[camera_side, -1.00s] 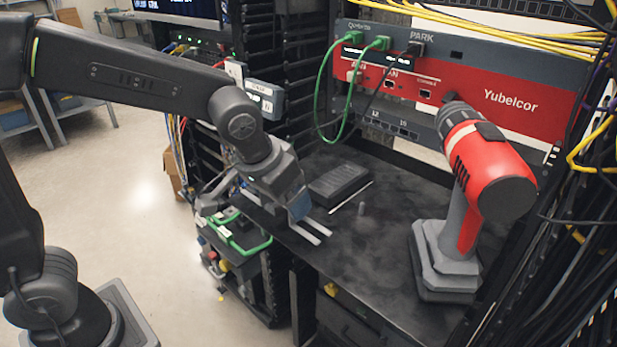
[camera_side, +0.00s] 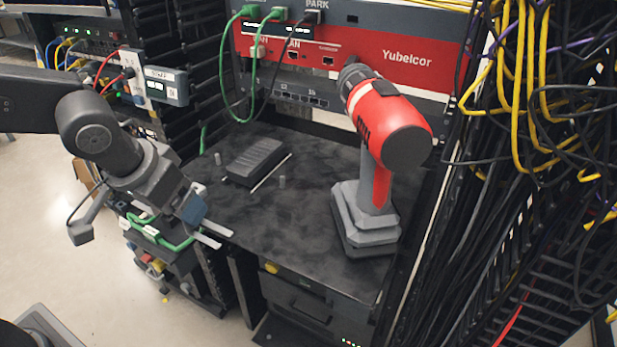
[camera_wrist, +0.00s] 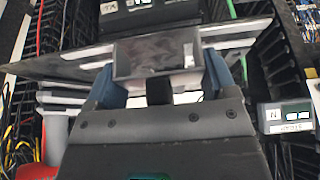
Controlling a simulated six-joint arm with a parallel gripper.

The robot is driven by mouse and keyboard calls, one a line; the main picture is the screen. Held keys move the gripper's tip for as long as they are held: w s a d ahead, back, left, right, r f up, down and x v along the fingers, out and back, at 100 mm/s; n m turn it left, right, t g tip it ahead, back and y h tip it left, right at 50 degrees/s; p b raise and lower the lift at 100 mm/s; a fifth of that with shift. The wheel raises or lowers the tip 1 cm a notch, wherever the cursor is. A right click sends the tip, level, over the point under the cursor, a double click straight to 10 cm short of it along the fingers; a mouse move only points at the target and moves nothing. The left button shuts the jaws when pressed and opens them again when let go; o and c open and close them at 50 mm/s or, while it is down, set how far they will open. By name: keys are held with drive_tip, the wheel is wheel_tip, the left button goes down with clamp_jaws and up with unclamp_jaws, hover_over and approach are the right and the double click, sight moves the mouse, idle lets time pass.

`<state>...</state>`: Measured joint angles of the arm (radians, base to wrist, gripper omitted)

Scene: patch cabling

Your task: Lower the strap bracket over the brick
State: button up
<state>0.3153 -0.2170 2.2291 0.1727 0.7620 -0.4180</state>
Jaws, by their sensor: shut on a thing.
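The brick (camera_side: 255,160) is a black, ribbed block lying flat on the dark shelf in the side view. A short grey peg (camera_side: 217,158) stands at its left and another (camera_side: 282,182) at its right. My gripper (camera_side: 194,208) has blue fingers and is shut on the strap bracket, whose two pale flat strips (camera_side: 212,234) stick out below it. The gripper is left of and nearer than the brick, by the shelf's front left edge, and the bracket is apart from the brick. In the wrist view a dark rectangular part (camera_wrist: 155,53) sits between the blue fingers.
A red and grey drill (camera_side: 375,170) stands upright at the shelf's right. A thin white rod (camera_side: 271,172) lies beside the brick. Green cables (camera_side: 160,235) hang below my gripper. A red panel (camera_side: 400,60) closes the back. The shelf's front middle (camera_side: 270,225) is clear.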

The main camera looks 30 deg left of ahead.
idle(0.7)
drive_tip(key=shift+w+r+m, duration=0.3)
drive_tip(key=shift+w+m, duration=0.2)
drive_tip(key=shift+m, duration=0.1)
drive_tip(key=w+r+m+g, duration=0.3)
drive_tip(key=w+m, duration=0.5)
drive_tip(key=m, duration=0.9)
drive_tip(key=w+r+m+g, duration=0.3)
drive_tip(key=w+m+g, duration=0.2)
drive_tip(key=m, duration=1.2)
drive_tip(key=w, duration=0.3)
drive_tip(key=shift+w+r+m+g, duration=0.2)
drive_tip(key=shift+r+m+g, duration=0.2)
drive_tip(key=shift+f, duration=0.1)
drive_tip(key=shift+f, duration=2.65)
drive_tip(key=shift+f, duration=0.45)
